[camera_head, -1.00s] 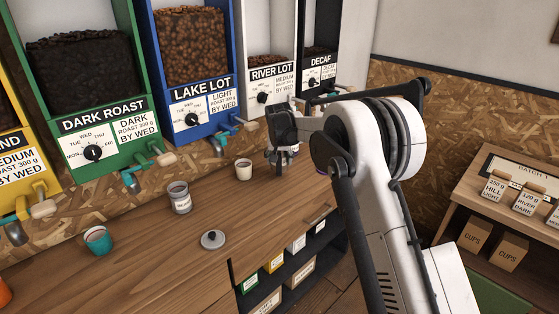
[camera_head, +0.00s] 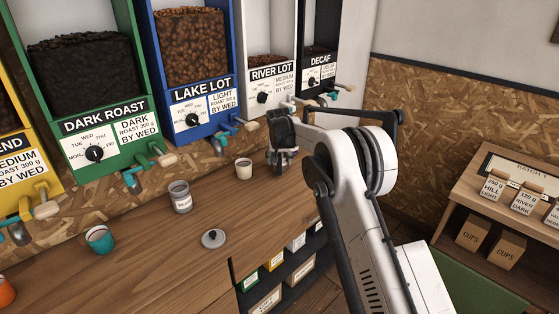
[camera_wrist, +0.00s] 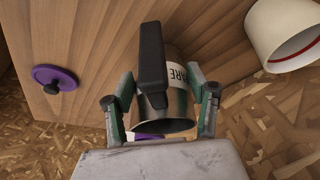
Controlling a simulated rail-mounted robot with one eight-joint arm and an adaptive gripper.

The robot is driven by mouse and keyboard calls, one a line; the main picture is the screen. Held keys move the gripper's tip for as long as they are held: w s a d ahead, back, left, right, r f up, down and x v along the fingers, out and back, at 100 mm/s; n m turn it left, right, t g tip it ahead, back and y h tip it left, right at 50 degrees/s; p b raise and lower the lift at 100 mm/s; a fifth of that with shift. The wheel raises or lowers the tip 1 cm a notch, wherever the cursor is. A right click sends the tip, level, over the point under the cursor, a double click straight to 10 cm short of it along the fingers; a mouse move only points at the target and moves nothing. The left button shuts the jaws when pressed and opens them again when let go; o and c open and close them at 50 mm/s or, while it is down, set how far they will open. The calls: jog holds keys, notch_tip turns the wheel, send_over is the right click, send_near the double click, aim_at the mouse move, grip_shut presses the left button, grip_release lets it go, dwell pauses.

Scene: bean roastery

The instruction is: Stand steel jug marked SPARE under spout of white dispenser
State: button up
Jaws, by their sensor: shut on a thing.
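The steel jug marked SPARE (camera_wrist: 178,100) is between the fingers of my gripper (camera_wrist: 162,108), which is shut on it. Part of its white label, reading "ARE", and its dark handle (camera_wrist: 150,60) show in the wrist view. In the head view my gripper (camera_head: 283,160) is over the right part of the counter, below the white RIVER LOT dispenser (camera_head: 268,92) and right of a white cup (camera_head: 244,169). The jug is hard to make out there. The white dispenser's spout is not clear behind my gripper.
Another labelled steel jug (camera_head: 180,197) stands left of the cup, near a grey lid (camera_head: 213,238) and a teal cup (camera_head: 99,240). A purple lid (camera_wrist: 55,78) and a white red-rimmed cup (camera_wrist: 285,35) show in the wrist view. Bare counter lies in front of the cup.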

jog(key=shift+f, duration=0.2)
jog(key=o, duration=1.3)
jog(key=shift+c, duration=0.2)
jog(key=shift+r, duration=0.2)
